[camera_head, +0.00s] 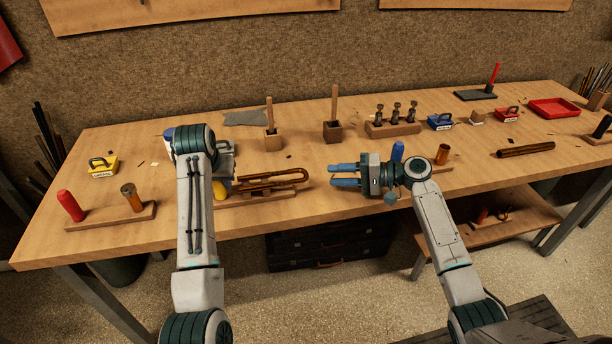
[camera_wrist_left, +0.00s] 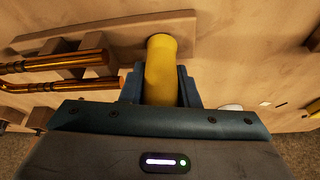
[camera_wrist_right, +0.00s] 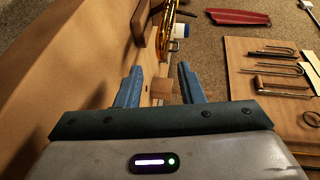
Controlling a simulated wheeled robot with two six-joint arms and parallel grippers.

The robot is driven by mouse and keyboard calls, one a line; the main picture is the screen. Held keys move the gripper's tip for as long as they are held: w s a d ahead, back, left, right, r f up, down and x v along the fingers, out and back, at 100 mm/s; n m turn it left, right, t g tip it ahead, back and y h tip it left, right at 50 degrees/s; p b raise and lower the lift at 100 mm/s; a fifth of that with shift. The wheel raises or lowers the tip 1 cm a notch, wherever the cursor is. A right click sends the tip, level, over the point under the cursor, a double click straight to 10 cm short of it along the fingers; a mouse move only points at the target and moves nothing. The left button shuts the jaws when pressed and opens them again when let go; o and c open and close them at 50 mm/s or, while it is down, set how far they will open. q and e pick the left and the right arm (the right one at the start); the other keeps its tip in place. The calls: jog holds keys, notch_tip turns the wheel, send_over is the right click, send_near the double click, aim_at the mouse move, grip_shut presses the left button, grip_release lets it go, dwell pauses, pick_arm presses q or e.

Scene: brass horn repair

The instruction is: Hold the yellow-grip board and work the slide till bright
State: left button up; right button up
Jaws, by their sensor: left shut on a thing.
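The yellow grip (camera_head: 219,190) stands at the left end of a wooden board (camera_head: 255,199) near the bench's front edge. My left gripper (camera_wrist_left: 160,88) is shut on this yellow grip (camera_wrist_left: 161,62), one finger on each side; in the head view my left wrist hides most of it. The U-shaped brass slide (camera_head: 262,186) lies along the board to the right of the grip. Its two tubes (camera_wrist_left: 60,86) show in the left wrist view, orange-brown with bright glints. My right gripper (camera_head: 345,175) is open and empty, right of the slide, its blue fingers pointing left toward it.
A red-grip board (camera_head: 110,219) and a yellow block (camera_head: 103,166) lie at the left. A blue grip (camera_head: 397,151) stands behind my right wrist. Wooden holders (camera_head: 333,132), a blue block (camera_head: 440,121), a red block (camera_head: 507,114) and a red tray (camera_head: 554,107) stand farther back.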

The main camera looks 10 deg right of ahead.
aim_at(305, 174)
jog(key=x, duration=0.9)
jog(key=shift+f, duration=0.1)
grip_shut()
